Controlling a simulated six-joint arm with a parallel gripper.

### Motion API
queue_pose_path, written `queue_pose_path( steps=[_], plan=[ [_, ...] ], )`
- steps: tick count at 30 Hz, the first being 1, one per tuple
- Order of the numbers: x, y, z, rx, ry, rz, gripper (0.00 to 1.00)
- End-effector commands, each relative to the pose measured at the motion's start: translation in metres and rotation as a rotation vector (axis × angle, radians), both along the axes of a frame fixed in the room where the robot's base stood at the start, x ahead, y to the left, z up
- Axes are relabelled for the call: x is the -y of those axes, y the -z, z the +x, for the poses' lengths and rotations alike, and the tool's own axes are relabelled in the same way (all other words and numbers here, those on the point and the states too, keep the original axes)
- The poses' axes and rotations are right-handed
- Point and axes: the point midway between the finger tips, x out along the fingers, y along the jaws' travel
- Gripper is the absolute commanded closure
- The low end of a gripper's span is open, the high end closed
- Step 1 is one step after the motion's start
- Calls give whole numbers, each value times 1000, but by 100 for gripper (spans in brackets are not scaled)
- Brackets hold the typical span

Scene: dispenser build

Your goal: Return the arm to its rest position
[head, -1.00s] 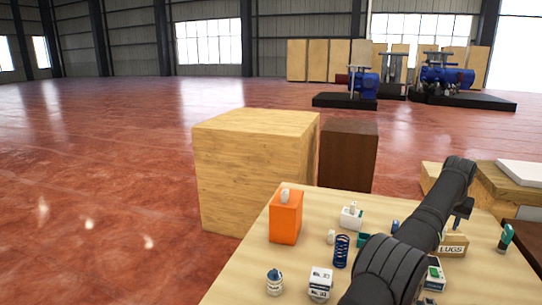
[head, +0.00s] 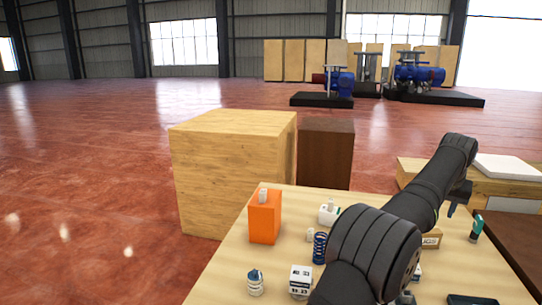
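My black arm (head: 430,198) rises from the bottom middle of the head view and reaches up to the right over the table (head: 225,275). Its far end bends down at the upper right. A small dark part hangs there, probably my gripper (head: 456,202), above the table's far right side. Its fingers are too small and too much hidden to tell open from shut. I see no object clearly held.
A wooden crate (head: 235,175) stands behind.

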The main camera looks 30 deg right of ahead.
Motion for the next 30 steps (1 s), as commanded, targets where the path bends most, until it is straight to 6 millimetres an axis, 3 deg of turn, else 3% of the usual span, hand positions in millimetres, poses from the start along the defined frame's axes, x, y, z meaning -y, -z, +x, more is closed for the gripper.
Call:
queue_pose_path(
  steps=[15, 30],
  plan=[
    [-64, 2, 84, -1, -74, 3, 61],
    [-141, 9, 148, -2, -146, 3, 61]
  ],
)
